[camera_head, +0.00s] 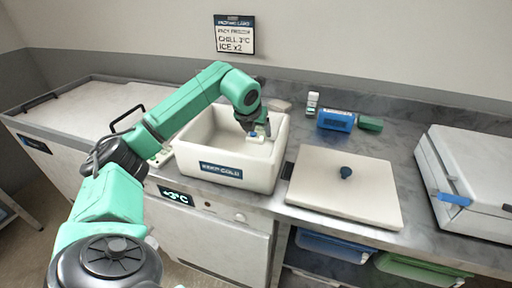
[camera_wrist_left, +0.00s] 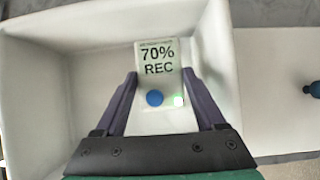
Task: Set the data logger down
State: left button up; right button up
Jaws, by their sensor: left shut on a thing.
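The data logger (camera_wrist_left: 159,62) is a small pale block with a screen reading "70% REC", a blue button and a green light. It also shows in the head view (camera_head: 257,138), partly hidden by the gripper. My left gripper (camera_head: 258,128) reaches down into the white box marked "KEEP COLD" (camera_head: 190,148). In the left wrist view the left gripper (camera_wrist_left: 159,88) is shut on the data logger, one finger on each side. The box's pale floor and walls (camera_wrist_left: 60,100) surround it. I cannot tell whether the logger touches the floor. My right gripper is not in view.
A white lid (camera_head: 340,195) with a dark blue knob lies right of the box. Behind it are a small bottle (camera_head: 312,104), a blue pack (camera_head: 337,120) and a green pack (camera_head: 370,124). A white case (camera_head: 465,170) stands at the right. A sign (camera_head: 234,35) hangs on the wall.

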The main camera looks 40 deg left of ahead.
aim_at(259, 151)
pick_arm(q)
notch_tip(259, 151, down, 6)
jog(key=shift+p, duration=0.4)
jog(key=shift+f, duration=0.35)
jog(key=o, duration=1.4)
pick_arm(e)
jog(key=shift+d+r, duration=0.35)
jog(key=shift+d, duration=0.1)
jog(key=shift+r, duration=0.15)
pick_arm(q)
jog(key=b+v, duration=0.3)
jog(key=v, duration=0.9)
jog(key=shift+r, duration=0.2)
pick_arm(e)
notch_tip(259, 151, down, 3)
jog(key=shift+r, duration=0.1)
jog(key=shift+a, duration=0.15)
